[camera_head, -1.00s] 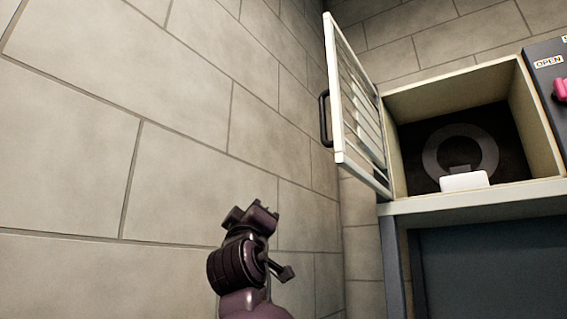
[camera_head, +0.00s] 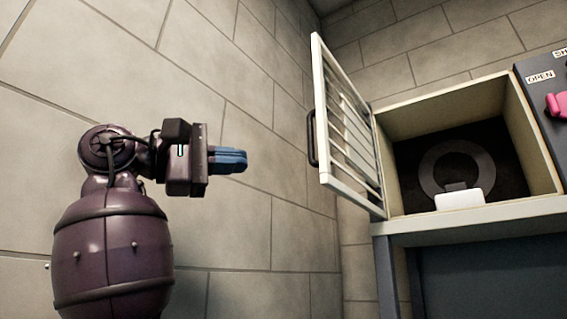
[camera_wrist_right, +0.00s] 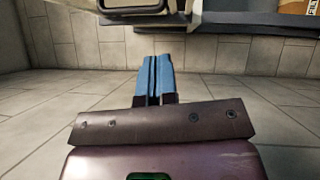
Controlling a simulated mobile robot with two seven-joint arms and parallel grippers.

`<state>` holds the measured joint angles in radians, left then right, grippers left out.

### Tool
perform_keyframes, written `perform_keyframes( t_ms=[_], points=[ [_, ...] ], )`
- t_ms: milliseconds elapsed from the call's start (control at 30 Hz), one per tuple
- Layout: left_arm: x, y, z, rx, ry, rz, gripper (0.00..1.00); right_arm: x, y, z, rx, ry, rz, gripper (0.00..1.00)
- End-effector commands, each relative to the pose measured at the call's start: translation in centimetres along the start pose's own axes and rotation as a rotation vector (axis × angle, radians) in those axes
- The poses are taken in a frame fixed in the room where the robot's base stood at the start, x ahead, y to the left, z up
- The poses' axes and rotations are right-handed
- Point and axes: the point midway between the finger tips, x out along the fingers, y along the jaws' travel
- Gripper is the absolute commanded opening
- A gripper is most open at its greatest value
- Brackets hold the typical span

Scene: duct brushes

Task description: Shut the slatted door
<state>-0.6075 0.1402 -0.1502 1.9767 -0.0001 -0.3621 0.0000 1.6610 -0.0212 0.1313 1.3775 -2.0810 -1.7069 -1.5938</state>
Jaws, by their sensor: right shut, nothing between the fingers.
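The slatted door (camera_head: 346,128) is a white frame with thin slats, hinged at the left side of the box opening. It stands wide open, swung out toward the left wall. Its dark handle (camera_head: 312,138) is on the outer face near the free edge. My right gripper (camera_head: 244,161) has blue fingers, shut and empty, pointing right toward the door. It is left of and a little below the handle, with a clear gap. In the right wrist view the shut fingers (camera_wrist_right: 154,78) show close together. My left gripper is not in view.
The open box (camera_head: 478,222) holds a dark ring (camera_head: 430,180) and a white block (camera_head: 459,199). A panel with an OPEN label (camera_head: 540,77) and a pink knob (camera_head: 558,105) stands at its right. The tiled wall (camera_head: 250,235) runs along the left, close to the door.

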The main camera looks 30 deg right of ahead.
Motion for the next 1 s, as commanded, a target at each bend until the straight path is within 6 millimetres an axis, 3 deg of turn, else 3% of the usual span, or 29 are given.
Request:
perform_keyframes(
  t_ms=[167,700,1000],
  points=[
    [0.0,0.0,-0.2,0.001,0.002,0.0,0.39,0.9,0.0,-0.1,-0.022,0.0,0.002,0.0],
    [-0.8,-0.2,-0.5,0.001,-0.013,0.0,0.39,8.8,0.1,-0.1,-0.02,0.002,0.004,0.0],
    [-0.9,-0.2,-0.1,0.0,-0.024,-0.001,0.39,10.0,0.1,-0.1,-0.019,0.003,0.005,0.0]
  ],
)
